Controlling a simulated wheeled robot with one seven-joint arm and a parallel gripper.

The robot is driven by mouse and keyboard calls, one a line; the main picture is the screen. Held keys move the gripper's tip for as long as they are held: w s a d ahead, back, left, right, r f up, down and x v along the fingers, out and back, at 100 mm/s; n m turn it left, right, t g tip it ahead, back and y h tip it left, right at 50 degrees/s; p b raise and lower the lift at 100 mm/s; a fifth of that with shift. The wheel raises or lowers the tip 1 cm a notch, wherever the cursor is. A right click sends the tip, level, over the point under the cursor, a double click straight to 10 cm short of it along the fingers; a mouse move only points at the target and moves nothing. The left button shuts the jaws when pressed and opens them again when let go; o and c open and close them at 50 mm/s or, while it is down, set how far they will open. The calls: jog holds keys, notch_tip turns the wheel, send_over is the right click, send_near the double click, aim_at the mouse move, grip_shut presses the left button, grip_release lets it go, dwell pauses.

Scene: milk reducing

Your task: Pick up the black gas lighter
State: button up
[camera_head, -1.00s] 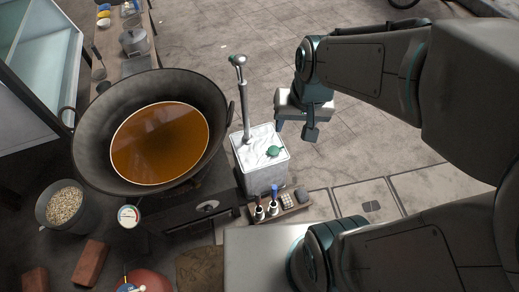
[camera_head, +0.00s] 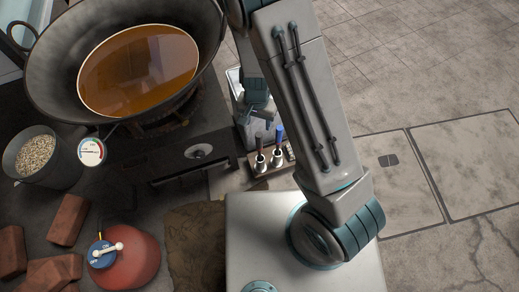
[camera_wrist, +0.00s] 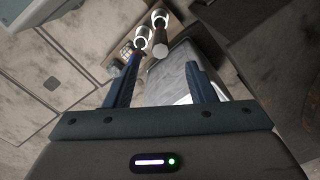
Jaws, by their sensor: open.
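The black gas lighter (camera_head: 259,141) appears to be the dark-handled tool standing in the left metal holder on a small wooden tray (camera_head: 262,172). In the wrist view its dark rounded handle (camera_wrist: 159,43) points toward the camera, in front of a metal cup. A blue-handled tool (camera_head: 279,133) stands in the holder beside it. My gripper (camera_wrist: 161,72) is open and empty. In the wrist view the dark handle lies between and beyond its fingertips, apart from them. The blue handle is close to the left finger. In the head view my gripper (camera_head: 262,117) hangs behind the holders, partly hidden by my arm.
A large wok of brown liquid (camera_head: 140,70) stands at the upper left on a dark stove (camera_head: 170,150). A red gas bottle (camera_head: 135,265) and bricks (camera_head: 68,220) lie lower left. Floor at right is clear.

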aim_at(259, 135)
notch_tip(259, 135, down, 8)
jog(key=b, duration=0.3)
jog(key=shift+f+b, duration=0.25)
jog(key=shift+b, duration=0.05)
jog(key=shift+f+b, duration=1.65)
jog(key=shift+f, duration=0.95)
jog(key=shift+r, duration=0.1)
jog(key=c, duration=1.1)
